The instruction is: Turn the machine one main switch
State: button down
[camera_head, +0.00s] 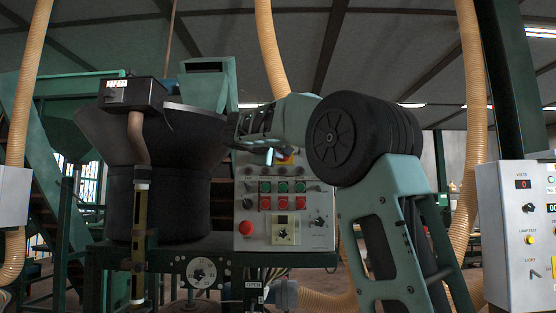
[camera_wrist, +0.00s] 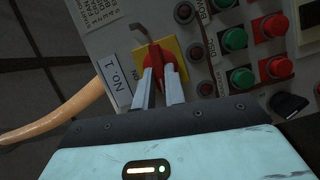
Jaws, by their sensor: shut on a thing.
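The machine one main switch (camera_wrist: 153,56) is a red rotary handle on a yellow square plate (camera_wrist: 171,44), beside a label reading "No. 1". In the wrist view my gripper (camera_wrist: 160,82) has its two grey fingers on either side of the red handle, shut on it. In the head view the yellow plate (camera_head: 284,158) shows only in part near the top of the grey control panel (camera_head: 260,241). My gripper (camera_head: 271,156) is in front of the panel's top there, and my arm hides part of the panel's right side.
Green buttons (camera_wrist: 235,39) and red buttons (camera_wrist: 273,25) sit right of the switch, with a black knob (camera_wrist: 287,104) lower right. A red mushroom button (camera_head: 246,227) is low on the panel. A second control box (camera_head: 512,270) stands at right. A hose (camera_head: 272,50) hangs above the panel.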

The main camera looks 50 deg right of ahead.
jog(key=shift+a+f+n+h+b, duration=0.15)
jog(key=shift+n+h+b, duration=0.15)
jog(key=shift+n+b, duration=0.25)
jog(key=shift+n, duration=0.25)
jog(key=c, duration=1.5)
grip_release()
jog(key=shift+o, duration=0.2)
jog(key=b+v, duration=0.3)
jog(key=v, duration=1.4)
jog(key=shift+b, duration=0.3)
jog(key=shift+s+a, duration=0.1)
